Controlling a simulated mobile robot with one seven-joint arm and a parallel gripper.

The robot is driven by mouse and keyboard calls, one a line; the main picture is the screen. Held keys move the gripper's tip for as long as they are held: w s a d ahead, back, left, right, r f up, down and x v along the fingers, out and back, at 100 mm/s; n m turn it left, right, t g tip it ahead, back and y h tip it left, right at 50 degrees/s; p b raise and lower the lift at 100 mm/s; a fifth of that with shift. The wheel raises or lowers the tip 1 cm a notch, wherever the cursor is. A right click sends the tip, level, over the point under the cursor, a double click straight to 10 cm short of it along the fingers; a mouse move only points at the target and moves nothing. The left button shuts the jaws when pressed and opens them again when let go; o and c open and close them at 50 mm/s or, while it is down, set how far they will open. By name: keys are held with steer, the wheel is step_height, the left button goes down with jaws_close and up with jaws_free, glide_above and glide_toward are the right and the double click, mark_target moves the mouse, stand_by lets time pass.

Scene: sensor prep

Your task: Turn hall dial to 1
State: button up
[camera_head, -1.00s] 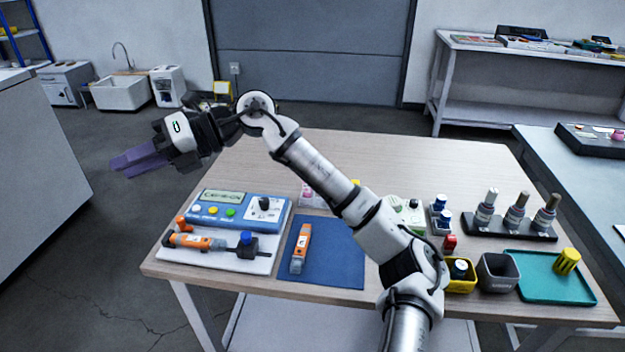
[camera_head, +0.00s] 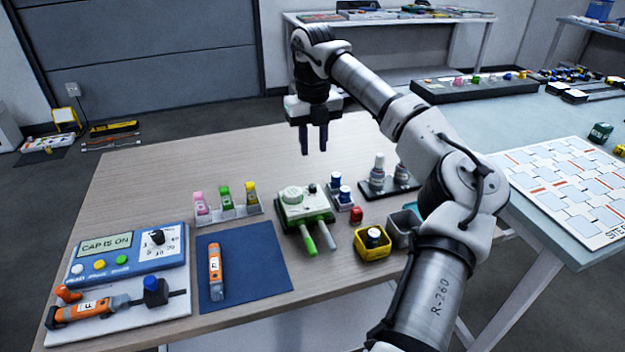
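A blue meter box (camera_head: 150,268) stands at the table's left, with a display reading "CAP IS ON" and coloured buttons. It bears a black dial (camera_head: 157,237) on a white panel; its setting is too small to read. A white and green device (camera_head: 303,205) with a round pale top and a small black knob (camera_head: 312,188) stands mid-table. No label shows which of these is the hall dial. My gripper (camera_head: 314,142) points down above the table behind the white and green device. Its two dark fingers are apart with nothing between them.
An orange tool (camera_head: 215,270) lies on a blue mat (camera_head: 243,262); another (camera_head: 85,309) lies on a white tray (camera_head: 130,322). Small coloured bottles (camera_head: 225,197) stand in a rack. A yellow bin (camera_head: 372,248) and grey cup (camera_head: 400,232) are at the front right. The table's back left is clear.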

mark_target(313, 186)
step_height(313, 186, down, 11)
steer(key=shift+a+r, duration=0.1)
stand_by(0.3)
jaws_close()
